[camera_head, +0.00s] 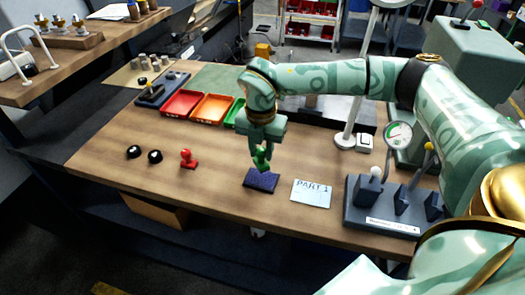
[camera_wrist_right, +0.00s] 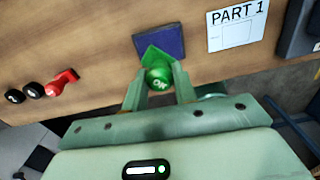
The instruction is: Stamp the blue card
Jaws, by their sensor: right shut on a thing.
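My right gripper (camera_head: 262,148) is shut on a green stamp (camera_head: 262,160), whose round top marked "OK" shows in the right wrist view (camera_wrist_right: 158,80). The stamp is at the far edge of a dark blue pad (camera_head: 261,181); I cannot tell whether it touches it. The pad also shows in the wrist view (camera_wrist_right: 168,41). A pale blue-white card (camera_head: 311,193) printed "PART 1" lies flat on the table, right of the pad; it also shows in the wrist view (camera_wrist_right: 238,32). My left gripper is not in view.
A red stamp (camera_head: 188,159) and two black round-topped things (camera_head: 134,152) stand left of the pad. A grey fixture with levers (camera_head: 382,205) stands right of the card. Red, orange and green trays (camera_head: 212,108) lie behind. The front left of the wooden table (camera_head: 110,165) is clear.

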